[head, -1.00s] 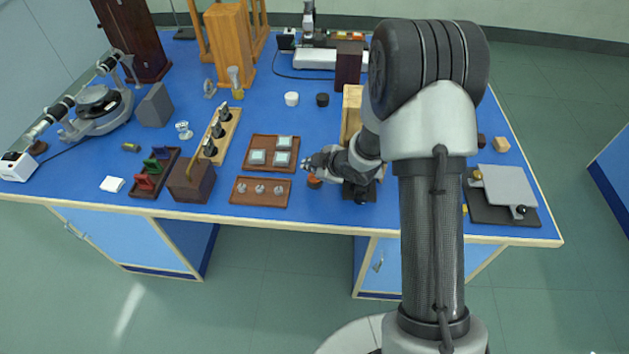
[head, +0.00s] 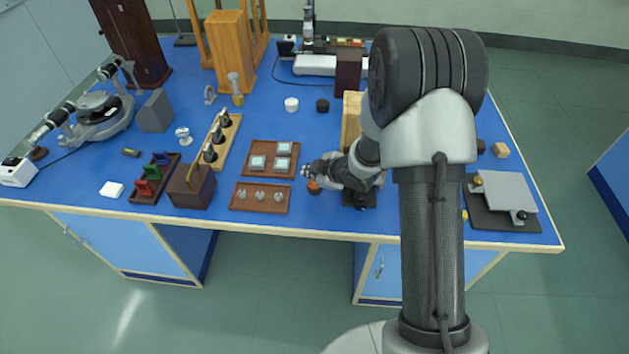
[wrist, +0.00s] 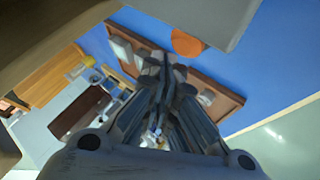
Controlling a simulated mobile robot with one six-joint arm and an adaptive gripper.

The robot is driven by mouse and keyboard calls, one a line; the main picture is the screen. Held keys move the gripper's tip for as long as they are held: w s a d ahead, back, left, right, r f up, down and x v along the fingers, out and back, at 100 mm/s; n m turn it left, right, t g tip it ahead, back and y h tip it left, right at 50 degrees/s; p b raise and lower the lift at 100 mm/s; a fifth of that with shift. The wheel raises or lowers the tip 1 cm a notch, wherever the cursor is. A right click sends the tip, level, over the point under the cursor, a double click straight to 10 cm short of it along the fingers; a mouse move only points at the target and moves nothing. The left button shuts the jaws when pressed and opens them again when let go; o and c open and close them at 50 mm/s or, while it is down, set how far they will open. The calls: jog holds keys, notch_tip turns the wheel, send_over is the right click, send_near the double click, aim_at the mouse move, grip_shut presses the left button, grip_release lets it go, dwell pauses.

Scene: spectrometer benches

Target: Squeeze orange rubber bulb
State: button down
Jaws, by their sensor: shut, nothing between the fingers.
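The orange rubber bulb (head: 314,187) is a small round orange thing on the blue bench near its front edge, right of the brown trays. My gripper (head: 306,171) is low over the bench just behind the bulb and slightly left of it. The gripper is shut with nothing between its fingers. In the wrist view the shut fingers (wrist: 168,72) point toward a brown tray, and the orange bulb (wrist: 187,42) shows to the upper right of the fingertips, apart from them. A grey part at the top covers some of the bulb there.
A brown tray with metal knobs (head: 235,205) and one with square pieces (head: 251,167) lie left of my gripper. A grey plate (head: 508,195) on a dark base is at the right. The bench's front edge is close.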

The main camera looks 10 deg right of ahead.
aim_at(312, 183)
dwell(0.4)
jog(key=shift+f+b, duration=0.4)
jog(key=shift+f, duration=0.05)
jog(key=shift+f+b, duration=0.6)
jog(key=shift+f, duration=0.05)
dwell(0.7)
jog(key=shift+r+p, duration=0.95)
jog(key=shift+r, duration=0.15)
notch_tip(312, 183, up, 5)
jog(key=p, duration=0.4)
